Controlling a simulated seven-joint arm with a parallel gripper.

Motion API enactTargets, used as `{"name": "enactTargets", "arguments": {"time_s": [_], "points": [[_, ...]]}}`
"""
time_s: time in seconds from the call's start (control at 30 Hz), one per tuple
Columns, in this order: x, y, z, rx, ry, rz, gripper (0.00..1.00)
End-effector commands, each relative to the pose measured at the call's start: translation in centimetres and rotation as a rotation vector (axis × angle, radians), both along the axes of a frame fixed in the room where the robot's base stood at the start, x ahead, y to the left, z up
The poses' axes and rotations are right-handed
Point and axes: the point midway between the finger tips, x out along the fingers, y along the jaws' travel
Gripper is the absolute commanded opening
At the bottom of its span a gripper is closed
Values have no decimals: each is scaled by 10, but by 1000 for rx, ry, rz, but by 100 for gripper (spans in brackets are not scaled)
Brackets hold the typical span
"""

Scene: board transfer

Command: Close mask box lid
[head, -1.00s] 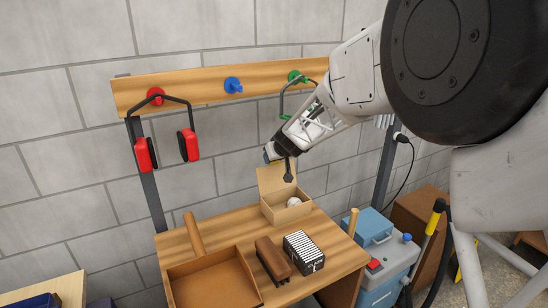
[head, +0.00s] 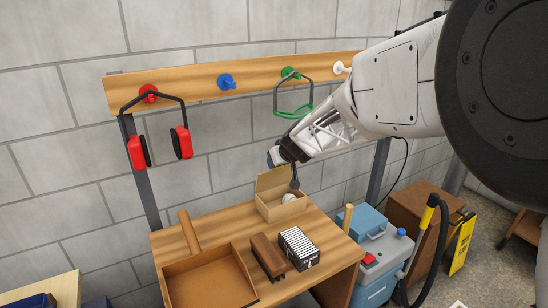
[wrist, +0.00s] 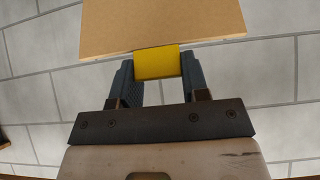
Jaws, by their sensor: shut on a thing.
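The mask box (head: 290,209) is an open cardboard box at the back right of the wooden table, with a white, round-looking mask (head: 288,198) inside. Its lid (head: 272,180) stands raised at the left and back of the box. My gripper (head: 278,160) is at the lid's top edge. In the wrist view, the gripper fingers (wrist: 157,75) are shut on a yellow tab (wrist: 157,63) at the edge of the cardboard lid panel (wrist: 160,25). The tab is too small to make out in the head view.
A brown tray (head: 205,287), a wooden cylinder (head: 189,232), a brown block (head: 267,256) and a black-and-white striped box (head: 299,247) lie on the table. A blue-grey machine (head: 375,255) stands right.

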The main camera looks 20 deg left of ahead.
Motion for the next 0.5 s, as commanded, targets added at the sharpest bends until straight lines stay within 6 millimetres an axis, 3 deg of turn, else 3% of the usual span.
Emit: {"name": "enactTargets", "arguments": {"time_s": [0.5], "points": [[-35, -35, -25, -2, 2, 0, 0]]}}
